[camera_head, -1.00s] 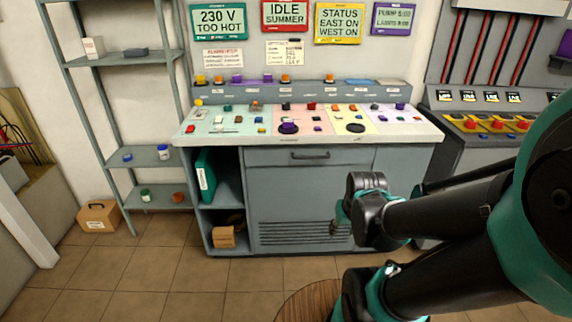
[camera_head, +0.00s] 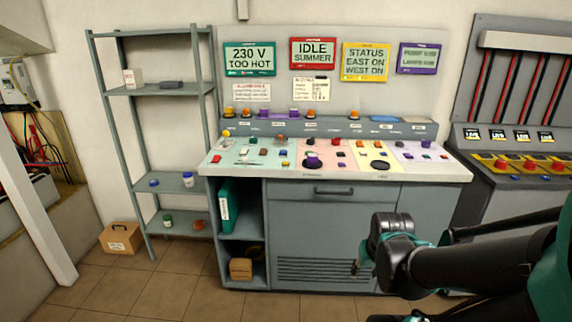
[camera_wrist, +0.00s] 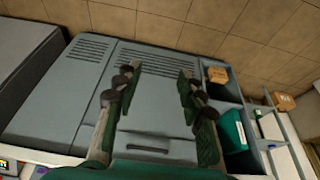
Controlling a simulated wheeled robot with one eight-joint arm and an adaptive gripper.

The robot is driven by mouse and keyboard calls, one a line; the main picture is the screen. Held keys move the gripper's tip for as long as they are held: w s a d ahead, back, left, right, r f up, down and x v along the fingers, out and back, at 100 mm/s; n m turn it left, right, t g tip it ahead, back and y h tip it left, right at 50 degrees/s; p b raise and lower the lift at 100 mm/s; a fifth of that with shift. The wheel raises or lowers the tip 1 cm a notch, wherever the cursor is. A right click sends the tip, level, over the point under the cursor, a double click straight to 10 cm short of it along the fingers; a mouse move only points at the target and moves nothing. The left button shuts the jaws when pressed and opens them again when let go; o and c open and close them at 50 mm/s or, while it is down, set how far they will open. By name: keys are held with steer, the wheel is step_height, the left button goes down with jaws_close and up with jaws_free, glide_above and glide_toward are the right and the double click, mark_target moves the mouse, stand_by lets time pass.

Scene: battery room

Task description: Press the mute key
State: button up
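The control desk (camera_head: 330,183) stands ahead with a sloped top of teal, pink, yellow and lilac panels carrying several small keys and knobs. The labels are too small to read, so I cannot tell which one is the mute key. My gripper (camera_head: 362,268) is in front of the desk's lower cabinet, below the desk top and apart from it. In the wrist view my gripper (camera_wrist: 158,82) shows two fingers spread wide with nothing between them. The cabinet front with its drawer handle (camera_wrist: 146,148) lies beyond the fingers.
Wall signs (camera_head: 250,59) hang above the desk. A metal shelf rack (camera_head: 165,90) stands left, with a cardboard box (camera_head: 122,238) on the floor. A second console (camera_head: 515,165) with red knobs stands right. The floor left of my arm is clear.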

jaws_close()
stand_by(1.3)
